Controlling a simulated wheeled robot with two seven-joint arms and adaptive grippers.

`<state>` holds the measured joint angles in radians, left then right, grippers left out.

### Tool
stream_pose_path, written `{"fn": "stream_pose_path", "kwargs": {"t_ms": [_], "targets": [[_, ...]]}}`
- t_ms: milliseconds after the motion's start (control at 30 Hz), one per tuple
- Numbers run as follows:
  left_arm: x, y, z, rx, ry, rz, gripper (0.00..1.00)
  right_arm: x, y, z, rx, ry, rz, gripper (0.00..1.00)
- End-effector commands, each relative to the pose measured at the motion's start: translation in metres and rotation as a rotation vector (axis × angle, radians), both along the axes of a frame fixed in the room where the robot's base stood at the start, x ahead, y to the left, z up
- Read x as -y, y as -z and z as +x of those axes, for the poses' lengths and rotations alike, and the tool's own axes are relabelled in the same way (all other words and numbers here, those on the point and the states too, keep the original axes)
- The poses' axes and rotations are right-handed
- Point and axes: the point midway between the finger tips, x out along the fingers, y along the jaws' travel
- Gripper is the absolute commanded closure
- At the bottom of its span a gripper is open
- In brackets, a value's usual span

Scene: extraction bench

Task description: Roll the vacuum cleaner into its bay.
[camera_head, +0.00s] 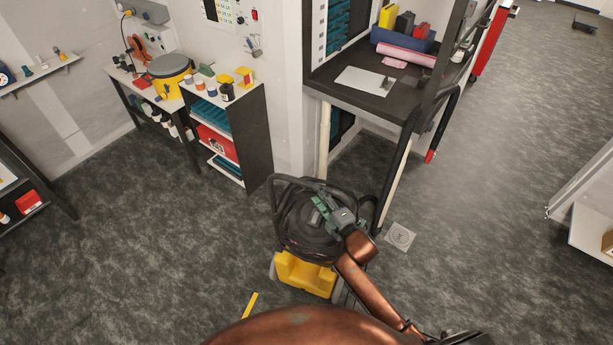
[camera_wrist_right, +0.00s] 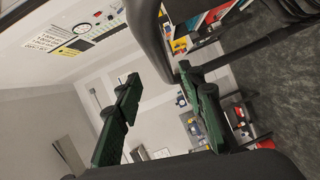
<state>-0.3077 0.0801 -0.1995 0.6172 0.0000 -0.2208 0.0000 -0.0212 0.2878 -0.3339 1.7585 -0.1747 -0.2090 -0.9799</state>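The vacuum cleaner (camera_head: 306,272) stands upright on the floor in front of the dark workbench, with a black round top, a yellow base and a black tubular handle (camera_head: 281,184). My right gripper (camera_head: 320,209) is over its top, its green fingers pointing toward the handle side. In the right wrist view the fingers (camera_wrist_right: 160,110) are apart with nothing between them. A dark tube, seemingly the handle (camera_wrist_right: 152,45), passes close by the right-hand finger; I cannot tell if they touch. The bay is not clearly marked; open space shows under the workbench (camera_head: 372,104). My left gripper is out of view.
A low black shelf unit (camera_head: 255,135) with bottles and bins stands left of the vacuum. A dark leg and pale posts stand close behind it. A square floor plate (camera_head: 400,236) lies to its right, a yellow strip (camera_head: 250,305) to its left. Floor at left is clear.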

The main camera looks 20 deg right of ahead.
Motion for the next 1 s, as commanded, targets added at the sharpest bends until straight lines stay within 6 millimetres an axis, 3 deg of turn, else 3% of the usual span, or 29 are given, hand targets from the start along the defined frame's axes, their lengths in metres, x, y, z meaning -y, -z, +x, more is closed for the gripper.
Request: {"fn": "stream_pose_path", "kwargs": {"t_ms": [500, 867, 1000], "targets": [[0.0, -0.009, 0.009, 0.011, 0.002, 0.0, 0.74, -0.016, 0.008, 0.066, 0.0, 0.005, 0.006, 0.64], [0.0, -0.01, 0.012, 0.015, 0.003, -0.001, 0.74, -0.019, 0.009, 0.071, 0.0, 0.003, 0.004, 0.64], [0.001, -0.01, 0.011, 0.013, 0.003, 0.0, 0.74, -0.019, 0.009, 0.071, 0.0, 0.002, 0.004, 0.73]]}}
